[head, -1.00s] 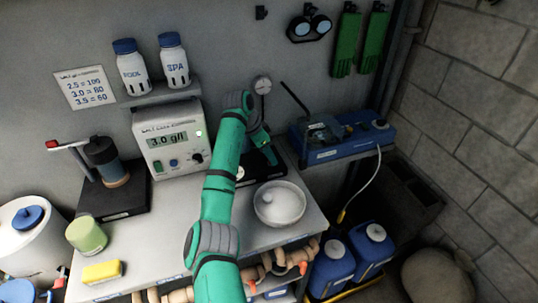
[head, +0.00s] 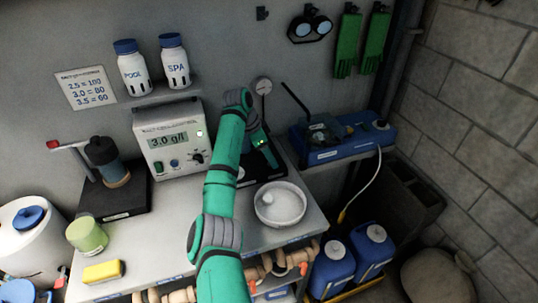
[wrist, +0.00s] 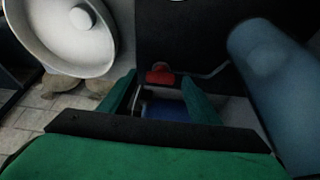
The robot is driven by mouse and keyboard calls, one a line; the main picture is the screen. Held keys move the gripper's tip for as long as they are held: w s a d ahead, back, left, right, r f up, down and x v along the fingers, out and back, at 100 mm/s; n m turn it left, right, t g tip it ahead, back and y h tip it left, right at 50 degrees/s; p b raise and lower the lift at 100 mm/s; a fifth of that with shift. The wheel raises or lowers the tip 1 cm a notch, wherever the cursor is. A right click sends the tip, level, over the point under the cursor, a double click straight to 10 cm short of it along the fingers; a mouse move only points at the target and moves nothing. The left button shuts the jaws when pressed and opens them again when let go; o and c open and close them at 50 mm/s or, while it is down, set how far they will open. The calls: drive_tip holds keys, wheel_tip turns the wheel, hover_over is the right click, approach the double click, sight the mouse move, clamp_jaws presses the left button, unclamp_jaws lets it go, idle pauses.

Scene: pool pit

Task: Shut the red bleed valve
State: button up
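A small red handle (wrist: 160,75) shows in the wrist view at the edge of a black base, with a thin grey rod running to its right. I take it for the bleed valve; in the head view my arm hides that spot. My gripper (wrist: 159,88) has its two green fingers spread apart, with the red handle between and just beyond their tips. No contact is visible.
A white bowl (head: 270,211) stands close to my gripper, and a blue cylinder (wrist: 270,75) is close on its right in the wrist view. A meter box (head: 170,150) stands left. A stand with a red-tipped lever (head: 53,143) is further left. A blue unit (head: 343,145) is right.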

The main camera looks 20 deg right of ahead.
drive_tip(key=v, duration=1)
drive_tip(key=shift+a+r, duration=0.2)
drive_tip(key=shift+r, duration=0.15)
drive_tip(key=shift+s, duration=0.1)
